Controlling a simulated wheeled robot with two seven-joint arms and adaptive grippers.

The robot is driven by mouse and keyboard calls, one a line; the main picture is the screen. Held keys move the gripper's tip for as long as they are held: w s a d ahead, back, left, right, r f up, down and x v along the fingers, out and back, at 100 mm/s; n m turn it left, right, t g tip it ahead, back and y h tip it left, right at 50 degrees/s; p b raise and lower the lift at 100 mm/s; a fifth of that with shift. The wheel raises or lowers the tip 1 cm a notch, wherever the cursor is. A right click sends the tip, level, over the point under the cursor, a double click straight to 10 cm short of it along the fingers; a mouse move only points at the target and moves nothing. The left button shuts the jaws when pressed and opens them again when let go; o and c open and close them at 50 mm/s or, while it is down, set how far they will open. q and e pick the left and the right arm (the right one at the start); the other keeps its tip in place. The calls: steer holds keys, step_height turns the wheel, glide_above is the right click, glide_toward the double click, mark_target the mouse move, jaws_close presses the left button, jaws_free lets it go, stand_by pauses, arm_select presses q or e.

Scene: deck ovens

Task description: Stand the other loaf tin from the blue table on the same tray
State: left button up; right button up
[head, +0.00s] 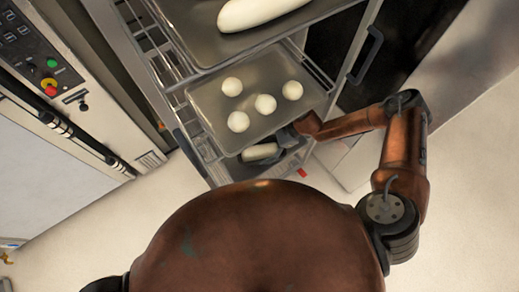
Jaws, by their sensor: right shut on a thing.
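My right arm reaches in from the right to the rack. My right gripper (284,141) is at the rack's front, just below the tray of dough balls, and partly hidden by it. It is shut on a loaf tin (247,155) with pale dough (262,151) in it, which lies at a lower level of the rack. Whether the tin touches a tray there or is held above it cannot be told. The blue table and another loaf tin do not show. My left gripper is not in view.
A tray (207,103) with several round dough balls (265,104) sits in the wheeled rack (212,152) above the gripper. A higher tray (195,45) holds a long loaf (255,10). An oven front with buttons (50,88) stands left.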

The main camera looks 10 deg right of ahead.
steer(key=shift+w+a+r, duration=0.1)
steer(key=shift+w+a, duration=0.1)
steer(key=shift+w, duration=0.3)
steer(key=shift+w+a+f, duration=0.1)
steer(key=shift+w+f, duration=0.15)
steer(key=shift+f+b, duration=0.3)
steer(key=shift+f, duration=1.25)
steer(key=o, duration=1.6)
steer(key=shift+c, duration=0.2)
steer(key=v, duration=1.2)
steer(key=shift+p, duration=0.45)
